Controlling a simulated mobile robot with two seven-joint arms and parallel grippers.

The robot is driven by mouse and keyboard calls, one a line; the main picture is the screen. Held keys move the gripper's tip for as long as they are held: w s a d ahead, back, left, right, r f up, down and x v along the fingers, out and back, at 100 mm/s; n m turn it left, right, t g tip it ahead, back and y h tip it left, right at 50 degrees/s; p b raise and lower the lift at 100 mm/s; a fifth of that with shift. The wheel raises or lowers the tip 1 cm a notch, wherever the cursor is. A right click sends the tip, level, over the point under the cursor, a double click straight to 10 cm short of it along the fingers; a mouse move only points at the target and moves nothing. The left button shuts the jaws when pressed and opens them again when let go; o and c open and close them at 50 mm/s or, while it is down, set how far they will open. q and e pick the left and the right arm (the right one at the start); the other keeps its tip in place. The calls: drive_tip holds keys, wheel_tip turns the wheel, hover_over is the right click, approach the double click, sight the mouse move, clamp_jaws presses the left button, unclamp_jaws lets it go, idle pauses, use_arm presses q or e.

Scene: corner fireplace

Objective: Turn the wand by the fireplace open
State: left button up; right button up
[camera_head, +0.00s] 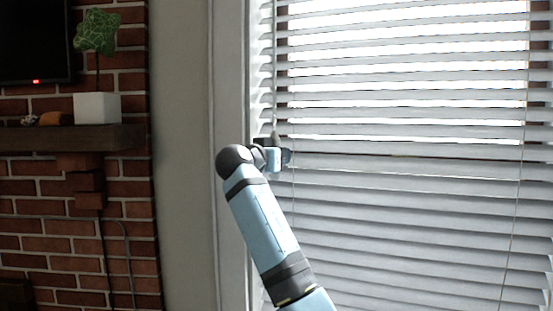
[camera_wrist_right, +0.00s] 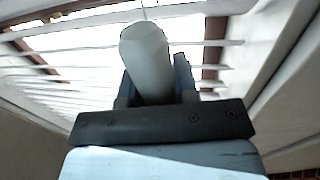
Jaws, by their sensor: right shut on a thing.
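The white blind wand (camera_head: 275,70) hangs at the left side of the window blind (camera_head: 400,190) in the head view. In the right wrist view the wand (camera_wrist_right: 147,62) is a thick pale rod between the two dark fingers. My right gripper (camera_head: 274,145) is shut on it near its lower part; my own wrist partly hides the hold. Bright light shows between the upper slats, while the lower slats look greyer with little light between them. My left gripper is not in view.
The white window frame (camera_head: 229,80) and beige wall (camera_head: 182,150) stand just left of my right arm. Further left, a brick wall (camera_head: 125,240) carries a dark mantel (camera_head: 70,138) with a plant in a white pot (camera_head: 97,107). Thin cords hang in front of the slats.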

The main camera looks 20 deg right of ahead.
drive_tip(key=m+g+h, duration=0.1)
drive_tip(key=m+g, duration=0.1)
drive_tip(key=g, duration=0.1)
drive_tip(key=m+g+h+p, duration=0.1)
drive_tip(key=m+g, duration=0.2)
drive_tip(key=g, duration=0.1)
drive_tip(key=s+m+g+h+p, duration=0.1)
drive_tip(key=m+g+h, duration=0.1)
drive_tip(key=g, duration=0.2)
drive_tip(key=shift+d+m, duration=0.15)
drive_tip(key=shift+m, duration=0.15)
drive_tip(key=shift+m+g, duration=0.3)
drive_tip(key=shift+g, duration=0.2)
drive_tip(key=o, duration=0.9)
